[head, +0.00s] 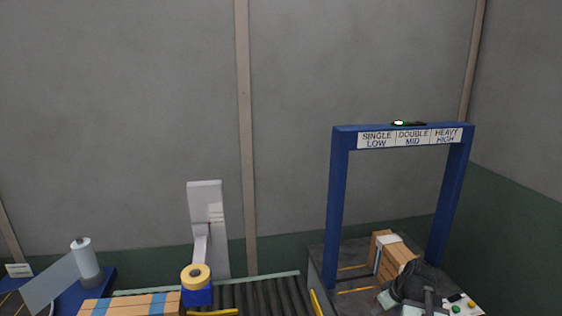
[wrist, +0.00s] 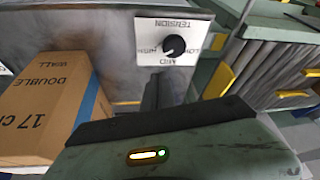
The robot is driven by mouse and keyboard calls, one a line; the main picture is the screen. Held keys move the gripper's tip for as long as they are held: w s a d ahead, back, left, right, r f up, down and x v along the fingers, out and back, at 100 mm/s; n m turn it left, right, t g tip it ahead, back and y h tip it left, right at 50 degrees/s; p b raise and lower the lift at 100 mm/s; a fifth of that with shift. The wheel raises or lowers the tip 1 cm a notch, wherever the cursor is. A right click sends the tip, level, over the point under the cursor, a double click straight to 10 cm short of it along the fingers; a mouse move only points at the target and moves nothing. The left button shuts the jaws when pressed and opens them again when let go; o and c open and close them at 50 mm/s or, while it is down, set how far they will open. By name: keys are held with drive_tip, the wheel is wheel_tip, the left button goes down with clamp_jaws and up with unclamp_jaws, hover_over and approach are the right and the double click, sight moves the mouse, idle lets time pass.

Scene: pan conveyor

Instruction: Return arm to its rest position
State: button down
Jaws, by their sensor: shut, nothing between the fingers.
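My gripper (wrist: 164,82) shows in the wrist view as dark fingers beyond a grey-green housing with a lit indicator. It is shut and empty, in front of a grey panel. On that panel is a white TENSION plate (wrist: 152,50) with a black knob (wrist: 174,46), its lettering upside down. In the head view dark parts of my arm show at the lower right, in front of a blue arch; the fingertips cannot be made out there. No rest position is marked in either view.
In the head view a brown carton (head: 398,258) stands under the blue arch (head: 338,205). A DOUBLE WALL carton (wrist: 40,108) is left of my gripper in the wrist view. A roller conveyor (head: 255,296), tape roll (head: 195,276) and blue-taped carton (head: 130,305) lie left.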

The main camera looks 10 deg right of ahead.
drive_tip(key=s+a+m+g+h+p, duration=0.1)
drive_tip(key=a+m+g+p, duration=0.1)
drive_tip(key=a, duration=2.5)
drive_tip(key=shift+s+a+r+m+g+h, duration=0.2)
drive_tip(key=shift+a+r+m+g+h, duration=0.3)
drive_tip(key=shift+g, duration=0.7)
